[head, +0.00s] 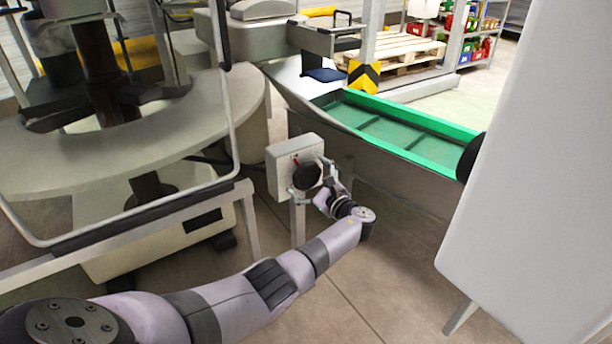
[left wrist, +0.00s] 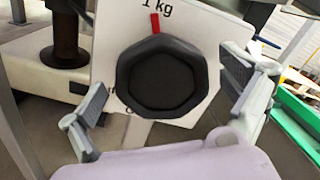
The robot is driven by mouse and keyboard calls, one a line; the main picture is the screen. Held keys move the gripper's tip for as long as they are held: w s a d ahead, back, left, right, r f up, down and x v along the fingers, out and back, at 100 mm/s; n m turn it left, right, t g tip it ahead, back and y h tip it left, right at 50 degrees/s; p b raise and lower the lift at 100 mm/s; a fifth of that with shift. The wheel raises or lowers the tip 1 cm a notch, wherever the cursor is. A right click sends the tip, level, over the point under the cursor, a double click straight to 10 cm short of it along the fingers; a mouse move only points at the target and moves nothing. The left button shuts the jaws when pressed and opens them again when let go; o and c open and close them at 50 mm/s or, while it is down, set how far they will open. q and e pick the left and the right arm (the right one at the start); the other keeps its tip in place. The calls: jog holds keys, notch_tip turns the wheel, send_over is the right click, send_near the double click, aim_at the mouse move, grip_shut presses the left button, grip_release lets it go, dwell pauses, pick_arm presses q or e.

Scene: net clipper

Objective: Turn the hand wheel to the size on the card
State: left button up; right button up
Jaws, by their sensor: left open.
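The black hand wheel (head: 307,175) sits on the front of a pale box (head: 281,178) on a post. In the left wrist view the wheel (left wrist: 162,76) faces me, with a red mark (left wrist: 155,24) above it and the printing "1 kg" over that mark. Other printing low on the plate (left wrist: 205,30) is mostly hidden behind the wheel. My left gripper (head: 318,186) is at the wheel; its fingers (left wrist: 165,98) stand open on either side, with gaps to the wheel in the wrist view. No card can be made out. My right gripper is not in view.
A large round pale machine table (head: 130,140) with a bent metal frame stands left. A green-lined trough (head: 390,131) lies behind right. A big pale panel (head: 540,170) fills the right side. Floor (head: 370,285) is clear in front.

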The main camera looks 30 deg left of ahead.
pick_arm(q)
jog(key=v, duration=1)
jog(key=shift+s+d, duration=0.2)
jog(key=shift+d, duration=0.15)
